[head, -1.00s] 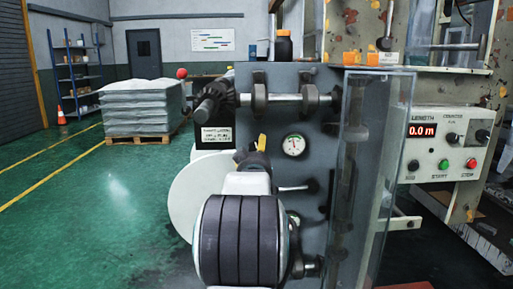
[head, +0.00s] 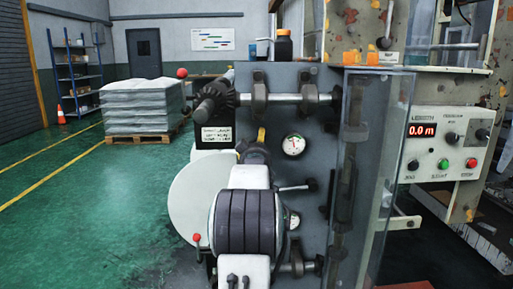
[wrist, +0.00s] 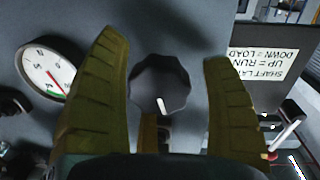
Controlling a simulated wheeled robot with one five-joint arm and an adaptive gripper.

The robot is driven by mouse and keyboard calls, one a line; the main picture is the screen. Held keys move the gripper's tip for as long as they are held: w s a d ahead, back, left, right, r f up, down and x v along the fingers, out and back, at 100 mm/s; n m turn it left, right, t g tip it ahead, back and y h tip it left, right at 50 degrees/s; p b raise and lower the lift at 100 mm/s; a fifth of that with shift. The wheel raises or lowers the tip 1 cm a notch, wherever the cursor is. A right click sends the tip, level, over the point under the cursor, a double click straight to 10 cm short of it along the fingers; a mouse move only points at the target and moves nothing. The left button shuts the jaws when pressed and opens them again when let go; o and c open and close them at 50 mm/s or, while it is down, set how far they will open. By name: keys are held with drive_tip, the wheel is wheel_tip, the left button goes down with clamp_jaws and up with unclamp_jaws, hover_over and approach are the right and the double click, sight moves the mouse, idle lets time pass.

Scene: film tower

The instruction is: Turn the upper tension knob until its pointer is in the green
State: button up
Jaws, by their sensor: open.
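The upper tension knob (wrist: 160,85) is dark grey and lobed, with a white mark near its lower edge in the wrist view. My gripper (wrist: 165,95) is open, with one yellowish finger on each side of the knob; gaps show between fingers and knob. In the head view my gripper (head: 260,136) is at the grey panel, left of the upper gauge (head: 294,145), and my arm hides the knob.
A lower gauge (head: 293,220) is partly behind my arm. A roller shaft (head: 300,99) runs above, and a clear guard (head: 385,150) stands to the right. Green floor at left is open.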

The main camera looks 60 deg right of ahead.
idle(0.3)
drive_tip(key=c, duration=1.2)
drive_tip(key=shift+m+b, duration=0.4)
drive_tip(key=shift+m, duration=1.1)
drive_tip(key=o, duration=1.2)
drive_tip(key=v, duration=1.2)
drive_tip(key=shift+r, duration=0.1)
